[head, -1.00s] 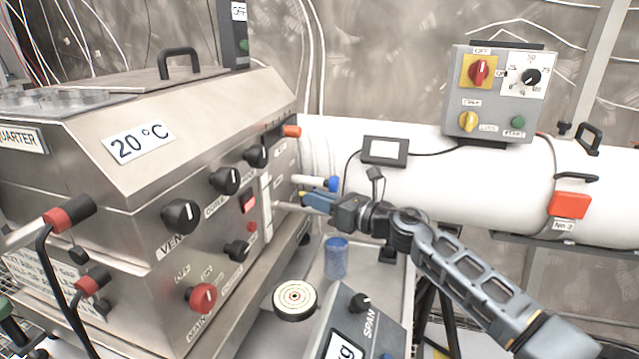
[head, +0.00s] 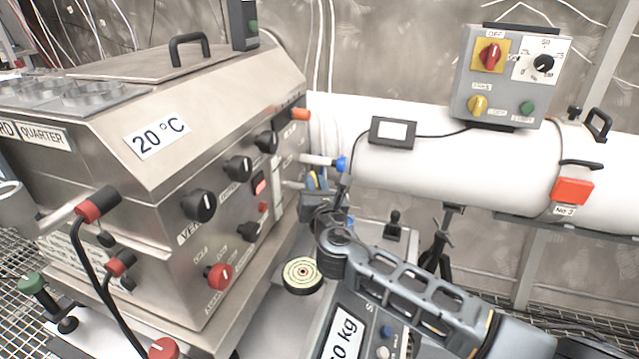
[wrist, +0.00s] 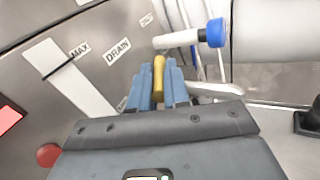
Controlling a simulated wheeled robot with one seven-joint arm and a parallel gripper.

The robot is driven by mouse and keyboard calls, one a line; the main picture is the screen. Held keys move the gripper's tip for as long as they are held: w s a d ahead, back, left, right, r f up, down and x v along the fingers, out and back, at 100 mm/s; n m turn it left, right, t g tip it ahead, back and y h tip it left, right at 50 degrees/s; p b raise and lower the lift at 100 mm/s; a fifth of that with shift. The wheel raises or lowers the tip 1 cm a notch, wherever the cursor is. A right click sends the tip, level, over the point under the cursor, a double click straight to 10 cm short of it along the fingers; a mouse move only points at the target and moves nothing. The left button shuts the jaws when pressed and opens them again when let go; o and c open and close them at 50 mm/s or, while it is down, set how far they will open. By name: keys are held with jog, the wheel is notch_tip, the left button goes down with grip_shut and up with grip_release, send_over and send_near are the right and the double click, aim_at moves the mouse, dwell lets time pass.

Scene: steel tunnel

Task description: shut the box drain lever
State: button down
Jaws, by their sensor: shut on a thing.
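The steel box (head: 150,200) stands at the left in the head view. In the wrist view its face carries a DRAIN label (wrist: 118,51). Next to this label, a yellow-handled lever (wrist: 158,68) lies between the blue fingers of my gripper (wrist: 159,82). The gripper is shut on the handle. The lever's lower part and its pivot are hidden by the fingers. In the head view my gripper (head: 317,184) is at the box's right end, and my wrist covers most of the lever.
A pale lever with a blue end (head: 341,164) sticks out just above my gripper. A white tank (head: 470,165) runs behind to the right.

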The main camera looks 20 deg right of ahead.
jog(key=m+h, duration=0.1)
jog(key=h, duration=0.1)
jog(key=a+m+g+h, duration=0.1)
jog(key=m+h, duration=0.1)
jog(key=m+g+h, duration=0.1)
jog(key=h, duration=0.1)
jog(key=shift+w+a+h+b, duration=0.25)
jog(key=shift+h+b, duration=0.05)
jog(key=shift+b, duration=0.1)
jog(key=shift+m, duration=0.4)
jog(key=c, duration=1.1)
grip_release()
jog(key=shift+r, duration=0.1)
